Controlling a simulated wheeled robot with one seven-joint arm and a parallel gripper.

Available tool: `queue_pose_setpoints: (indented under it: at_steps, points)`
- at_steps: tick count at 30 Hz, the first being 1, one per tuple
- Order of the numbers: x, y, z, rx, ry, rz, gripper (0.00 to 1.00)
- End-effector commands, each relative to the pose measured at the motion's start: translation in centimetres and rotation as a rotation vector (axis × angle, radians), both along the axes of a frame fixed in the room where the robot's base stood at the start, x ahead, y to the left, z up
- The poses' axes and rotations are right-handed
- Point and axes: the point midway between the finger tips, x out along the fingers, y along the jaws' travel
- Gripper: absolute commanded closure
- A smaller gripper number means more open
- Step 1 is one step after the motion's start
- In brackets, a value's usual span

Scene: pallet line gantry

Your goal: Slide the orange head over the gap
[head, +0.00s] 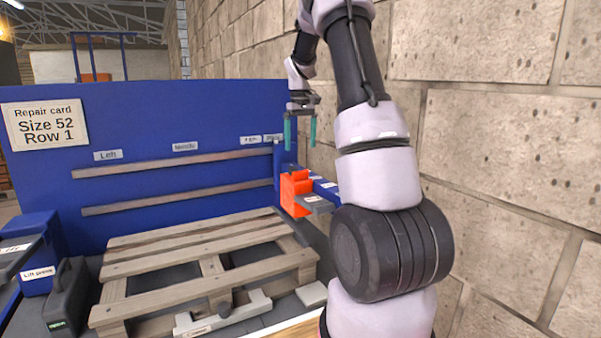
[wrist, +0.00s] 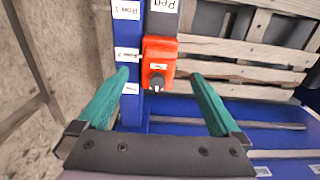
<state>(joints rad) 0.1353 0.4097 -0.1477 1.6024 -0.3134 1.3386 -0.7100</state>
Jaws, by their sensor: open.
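The orange head (head: 290,192) sits on the blue rail (head: 326,188) at the right side of the wooden pallet (head: 190,262). In the wrist view the orange head (wrist: 160,50) is beside the labelled blue rail (wrist: 128,35), with a dark round knob (wrist: 157,82) on its near face. My gripper (head: 300,147) is open and empty, with teal fingers pointing down above the head. In the wrist view, my gripper (wrist: 160,76) has its fingers spread to either side of the head, apparently not touching it. The pallet has several gaps between its boards; I cannot tell which one is meant.
A block wall (head: 500,120) stands close on the right. A blue box (head: 37,252) labelled "Lift" and a dark case (head: 70,296) stand at left.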

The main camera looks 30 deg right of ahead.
Motion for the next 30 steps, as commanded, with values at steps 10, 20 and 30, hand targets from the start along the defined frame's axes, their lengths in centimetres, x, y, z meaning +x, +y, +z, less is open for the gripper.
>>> queue_pose_setpoints:
  at_steps: [10,20,30]
  points:
    - [-0.1,0.0,-5.8,0.001,0.004,0.000,0.00]
    - [-0.1,0.1,-10.1,0.001,0.001,-0.001,0.00]
    - [-0.1,0.1,-10.4,0.001,-0.001,-0.001,0.00]
